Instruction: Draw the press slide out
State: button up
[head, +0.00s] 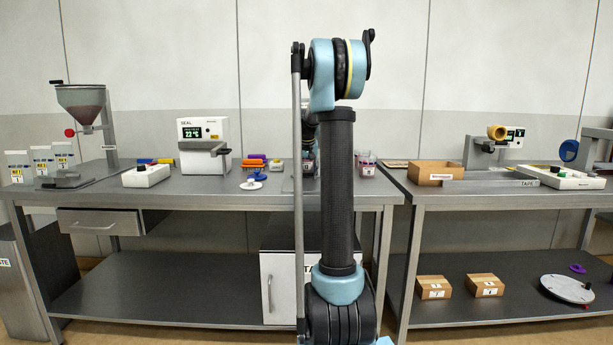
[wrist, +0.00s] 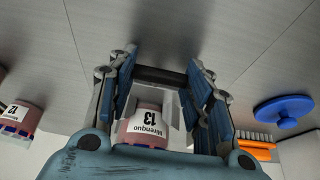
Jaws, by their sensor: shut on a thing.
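The press slide (wrist: 187,106) shows in the wrist view as a pale carrier with a dark crossbar handle (wrist: 160,76) on its bench side. A jar (wrist: 149,122) with a pink body and a white label reading 13 sits at the carrier, partly hidden by my gripper's body. My gripper (wrist: 160,82) has its blue-padded fingers on either side of the dark bar, shut on it. In the head view my own arm stands in front of the press, hiding the slide and most of my gripper.
Bare grey bench lies around the handle. Pink jars (wrist: 20,118) stand to one side, with a blue lidded disc (wrist: 285,111) and orange brush (wrist: 255,145) on the other. In the head view, a sealer (head: 203,146) stands left and a cardboard box (head: 434,173) right.

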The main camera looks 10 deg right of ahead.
jog(key=s+a, duration=0.1)
jog(key=s, duration=0.5)
jog(key=s+a, duration=0.1)
jog(key=s, duration=0.5)
jog(key=s+a, duration=0.2)
jog(key=s, duration=0.3)
jog(key=shift+s, duration=0.4)
jog(key=shift+f, duration=0.1)
jog(key=o, duration=1.5)
jog(key=shift+s, duration=0.1)
jog(key=v, duration=1.2)
jog(key=s+a+f+n, duration=0.1)
jog(key=s+f, duration=0.8)
jog(key=s, duration=0.1)
jog(key=s+a+f+n+g, duration=0.1)
jog(key=s+f, duration=0.9)
jog(key=s+a+f+g+y, duration=0.1)
jog(key=s+a+f, duration=0.1)
jog(key=s+f, duration=0.8)
jog(key=shift+s+n, duration=0.1)
jog(key=shift+n, duration=0.3)
